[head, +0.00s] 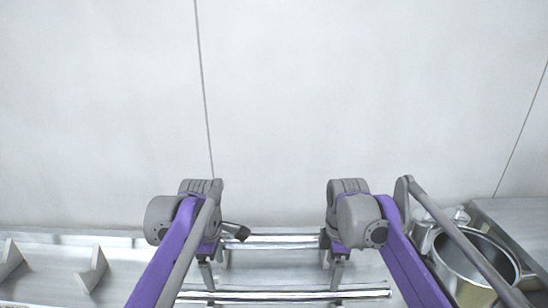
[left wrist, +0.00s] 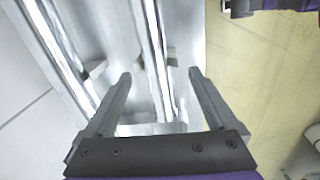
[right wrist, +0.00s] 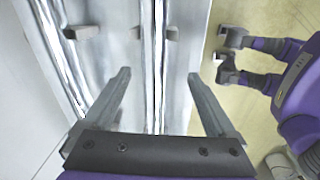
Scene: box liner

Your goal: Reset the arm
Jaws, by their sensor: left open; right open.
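My left gripper (head: 214,277) hangs over the metal bench at the lower left of the head view. In the left wrist view its two fingers (left wrist: 160,88) are spread wide with nothing between them but the bench and rails behind. My right gripper (head: 333,275) hangs over the same bench, right of centre in the head view. In the right wrist view its fingers (right wrist: 157,84) are also spread and empty. Both arms point forward and down, apart from each other, at about the same height in the head view.
Two shiny metal rails (head: 290,294) run across the bench below the grippers. Small grey wedge-shaped brackets (head: 92,268) stand on the bench at the left. A shiny metal pot (head: 470,268) stands at the lower right. A plain white wall (head: 290,100) fills the back.

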